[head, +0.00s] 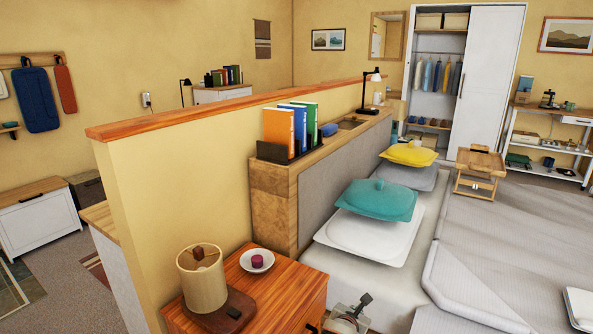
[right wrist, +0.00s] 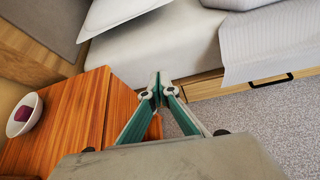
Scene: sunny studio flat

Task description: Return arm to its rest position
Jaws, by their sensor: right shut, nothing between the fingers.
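My right gripper (right wrist: 157,82) is shut and empty in the right wrist view. Its green and grey fingers meet in front of the wooden nightstand's right edge, with the bed and grey carpet beyond. In the head view a small part of my right gripper (head: 362,304) shows at the bottom edge, just right of the nightstand (head: 290,268). The rest of that arm is cut off by the frame. My left gripper is in neither view.
On the nightstand stand a lamp (head: 202,280) and a white saucer (head: 256,260) with a small purple thing. The bed (head: 510,235) lies to the right. A half-wall (head: 190,175) with a wooden top runs behind. Carpet (right wrist: 255,112) is clear beside the bed.

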